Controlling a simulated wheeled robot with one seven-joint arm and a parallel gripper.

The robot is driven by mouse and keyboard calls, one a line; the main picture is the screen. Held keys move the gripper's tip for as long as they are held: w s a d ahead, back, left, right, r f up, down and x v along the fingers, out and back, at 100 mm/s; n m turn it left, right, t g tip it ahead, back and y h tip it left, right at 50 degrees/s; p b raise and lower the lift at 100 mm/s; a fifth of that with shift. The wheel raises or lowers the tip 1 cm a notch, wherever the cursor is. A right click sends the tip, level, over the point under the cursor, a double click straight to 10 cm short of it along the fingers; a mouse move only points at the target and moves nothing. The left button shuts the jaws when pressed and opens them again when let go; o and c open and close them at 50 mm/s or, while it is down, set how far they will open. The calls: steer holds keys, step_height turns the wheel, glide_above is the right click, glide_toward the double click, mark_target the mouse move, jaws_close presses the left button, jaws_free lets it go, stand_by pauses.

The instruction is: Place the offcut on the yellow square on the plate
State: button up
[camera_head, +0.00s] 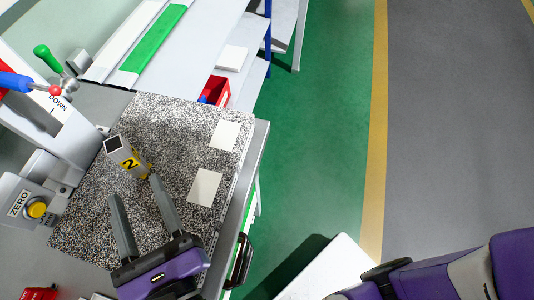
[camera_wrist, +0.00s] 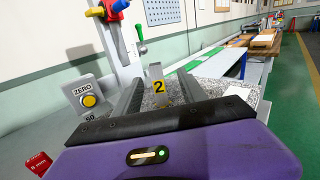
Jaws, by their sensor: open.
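The offcut (camera_head: 113,144) is a short pale profile piece with a dark open end and a yellow label reading 2. It is on the black-and-white speckled plate (camera_head: 90,215). In the wrist view the offcut (camera_wrist: 154,72) appears upright, between the lines of the two fingers. My gripper (camera_head: 134,188) is open and empty, and its fingertips are just short of the offcut in the head view. Two pale squares (camera_head: 224,135) (camera_head: 204,186) lie on the plate's right side. I cannot make out a separate yellow square on the plate.
A machine with a ZERO box and yellow button (camera_head: 37,209) and a green-knobbed lever (camera_head: 42,51) stands at the left. A red bin (camera_head: 217,91) is on a shelf beyond the plate. A red block (camera_wrist: 39,163) lies at the lower left.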

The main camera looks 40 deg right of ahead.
steer(key=s+d+r+n+t, duration=0.1)
steer(key=s+d+n+t, duration=0.15)
steer(key=d+n, duration=0.6)
steer(key=s+d+r+n+t, duration=0.2)
steer(key=s+d+n, duration=0.2)
steer(key=d+n, duration=0.4)
steer(key=s+d+f+n+g+y, duration=0.2)
steer(key=s+f+n, duration=0.4)
steer(key=n, duration=0.4)
steer(key=s+d+f+n+g+y, duration=0.1)
steer(key=s+d+f+n+g, duration=0.4)
steer(key=n, duration=0.6)
step_height(320, 180, down, 2)
steer(key=shift+s+f+g+y, duration=0.1)
steer(key=shift+s+g+y, duration=0.3)
steer(key=shift+s, duration=0.8)
